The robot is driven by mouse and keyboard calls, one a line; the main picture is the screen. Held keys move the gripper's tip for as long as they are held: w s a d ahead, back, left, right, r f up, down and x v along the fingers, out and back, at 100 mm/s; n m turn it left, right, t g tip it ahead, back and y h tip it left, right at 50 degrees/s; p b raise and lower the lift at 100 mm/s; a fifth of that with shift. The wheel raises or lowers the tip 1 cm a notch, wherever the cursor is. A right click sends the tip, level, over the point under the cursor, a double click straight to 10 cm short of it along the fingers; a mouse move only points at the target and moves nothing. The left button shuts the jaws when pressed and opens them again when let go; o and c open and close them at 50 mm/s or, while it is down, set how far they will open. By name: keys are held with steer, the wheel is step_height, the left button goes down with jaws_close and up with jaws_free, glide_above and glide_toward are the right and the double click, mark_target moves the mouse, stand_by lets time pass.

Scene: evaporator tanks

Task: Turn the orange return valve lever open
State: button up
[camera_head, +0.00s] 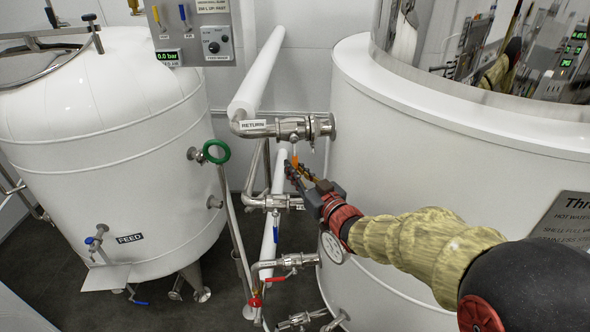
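The return valve (292,129) sits on the pipe labelled RETURN (253,124), beside the large white tank on the right. Its orange lever (295,157) hangs down below the valve body, small and partly hidden by my gripper. My gripper (292,171) reaches in from the lower right, with its dark fingers at the lower part of the lever. The fingers overlap the lever in this view. I cannot tell whether they touch it, or whether they are open or shut.
Below are a blue-handled valve (276,203) and a red-handled valve (275,279). A green ring handle (217,151) is on the left tank (110,150). The right tank (375,150) stands close beside my gripper. A control panel (190,30) hangs above left.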

jaws_close()
stand_by(0.6)
steer(key=s+a+r+m+t+h+b, duration=0.1)
steer(key=a+r+m+t+h+b, duration=0.5)
steer(key=m+b, duration=1.7)
steer(key=shift+a+r+t+b, duration=0.7)
steer(key=shift+a+r+b, duration=0.5)
steer(key=shift+b, duration=1.45)
steer(key=shift+s+d+r, duration=0.1)
steer(key=o, duration=0.5)
jaws_free()
